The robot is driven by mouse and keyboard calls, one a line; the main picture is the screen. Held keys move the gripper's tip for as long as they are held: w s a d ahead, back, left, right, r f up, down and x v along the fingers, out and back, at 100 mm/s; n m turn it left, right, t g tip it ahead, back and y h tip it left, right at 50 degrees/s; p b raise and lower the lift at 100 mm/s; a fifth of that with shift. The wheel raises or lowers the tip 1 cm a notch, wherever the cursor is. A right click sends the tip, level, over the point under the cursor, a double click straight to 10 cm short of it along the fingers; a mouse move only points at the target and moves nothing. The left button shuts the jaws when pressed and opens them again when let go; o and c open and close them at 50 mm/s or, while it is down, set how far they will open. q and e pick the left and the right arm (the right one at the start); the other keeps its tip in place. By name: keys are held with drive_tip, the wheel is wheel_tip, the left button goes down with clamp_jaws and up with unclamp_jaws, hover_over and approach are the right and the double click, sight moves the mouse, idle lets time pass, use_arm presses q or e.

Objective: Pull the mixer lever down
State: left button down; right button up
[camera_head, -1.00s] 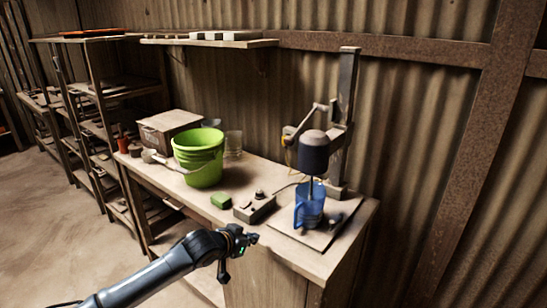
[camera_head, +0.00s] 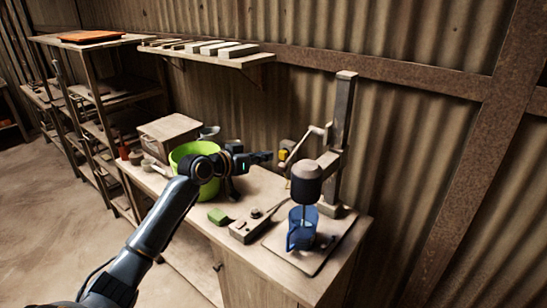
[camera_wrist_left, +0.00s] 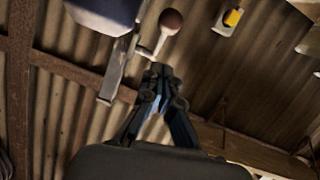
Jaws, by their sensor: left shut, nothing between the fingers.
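The mixer (camera_head: 306,184) stands on the right end of the bench, its dark motor head on an upright post (camera_head: 343,135). Its pale lever (camera_head: 298,146) slants up at the left of the post. In the left wrist view the lever (camera_wrist_left: 160,42) ends in a reddish-brown ball knob (camera_wrist_left: 171,21). My left gripper (camera_head: 266,157) is shut and empty, just left of the lever in the head view. In the wrist view its fingertips (camera_wrist_left: 160,71) lie just below the lever; I cannot tell whether they touch it. My right gripper is out of view.
A blue jug (camera_head: 301,228) stands under the mixer's whisk. A control box (camera_head: 252,224) and green block (camera_head: 218,216) lie on the bench. A green bucket (camera_head: 182,154) is partly hidden behind my left arm. A shelf (camera_head: 215,58) with blocks hangs above. A yellow-fronted box (camera_wrist_left: 233,18) is on the wall.

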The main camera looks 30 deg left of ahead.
sight(287, 161)
use_arm(q)
drive_tip(key=shift+w+d+f+p, duration=0.25)
drive_tip(key=shift+w+f+p, duration=0.1)
drive_tip(key=shift+w+f, duration=0.55)
drive_tip(key=shift+w+d+f+p, duration=0.3)
drive_tip(key=shift+w+f, duration=0.35)
drive_tip(key=shift+f, duration=0.4)
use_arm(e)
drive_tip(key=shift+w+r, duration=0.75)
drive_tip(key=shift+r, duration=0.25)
use_arm(q)
drive_tip(key=f+b, duration=0.1)
drive_tip(key=b, duration=0.3)
drive_tip(key=f+t+b, duration=0.1)
drive_tip(key=b, duration=0.4)
drive_tip(key=shift+w+f, duration=0.3)
drive_tip(key=shift+f, duration=0.1)
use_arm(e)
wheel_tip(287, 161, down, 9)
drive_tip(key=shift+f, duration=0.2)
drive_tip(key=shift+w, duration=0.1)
